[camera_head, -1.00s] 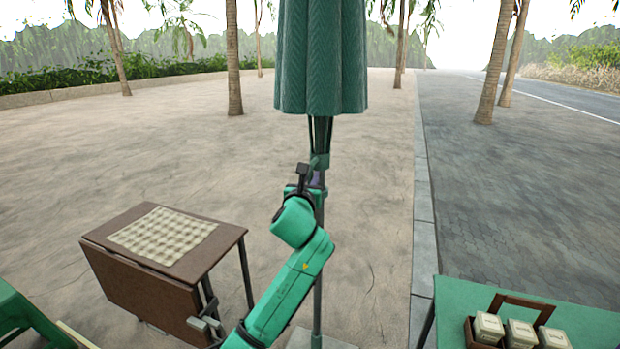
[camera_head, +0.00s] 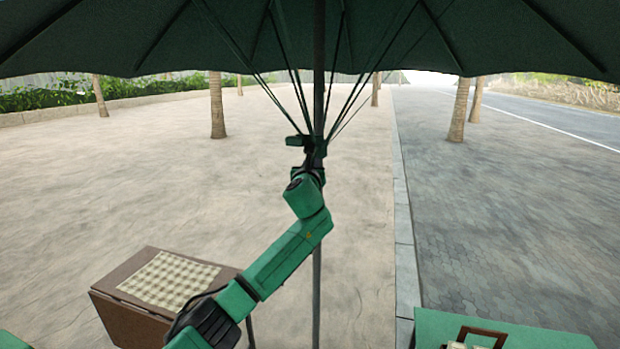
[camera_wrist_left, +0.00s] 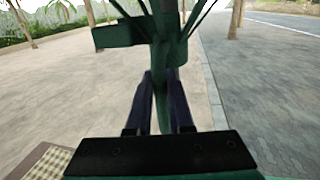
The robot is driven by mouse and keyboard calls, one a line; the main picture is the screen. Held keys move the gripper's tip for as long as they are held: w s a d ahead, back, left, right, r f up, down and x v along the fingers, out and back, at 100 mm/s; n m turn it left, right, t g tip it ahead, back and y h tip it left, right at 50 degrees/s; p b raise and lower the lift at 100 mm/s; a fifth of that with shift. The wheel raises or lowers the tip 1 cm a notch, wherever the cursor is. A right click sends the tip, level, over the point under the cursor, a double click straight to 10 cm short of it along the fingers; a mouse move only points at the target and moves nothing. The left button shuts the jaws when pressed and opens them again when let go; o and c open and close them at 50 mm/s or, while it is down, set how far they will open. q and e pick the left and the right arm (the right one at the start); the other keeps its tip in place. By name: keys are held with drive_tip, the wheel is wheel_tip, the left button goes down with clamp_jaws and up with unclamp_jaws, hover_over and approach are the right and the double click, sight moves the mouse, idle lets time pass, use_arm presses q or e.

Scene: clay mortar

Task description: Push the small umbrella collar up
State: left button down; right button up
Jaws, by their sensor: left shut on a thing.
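The umbrella (camera_head: 420,35) is spread open at the top of the head view, with thin dark struts running down to its collar. The green collar (camera_head: 318,147) sits around the grey pole (camera_head: 317,285); it also shows in the left wrist view with a block sticking out to the left (camera_wrist_left: 120,34). My left gripper (camera_head: 312,160) is at the collar, at the lower end of the struts. In the left wrist view its two dark fingers (camera_wrist_left: 166,95) are shut on the collar's lower part, one on each side. My right gripper is not in view.
A brown folding table (camera_head: 128,315) with a checked cloth (camera_head: 168,281) stands at the lower left. A green table (camera_head: 540,336) with a wooden carrier (camera_head: 482,333) is at the lower right. The ground around the pole is clear; palm trunks stand farther back.

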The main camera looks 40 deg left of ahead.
use_arm(q)
wheel_tip(320, 180, up, 7)
drive_tip(key=shift+r, duration=0.1)
idle(0.3)
drive_tip(key=c, duration=0.8)
unclamp_jaws()
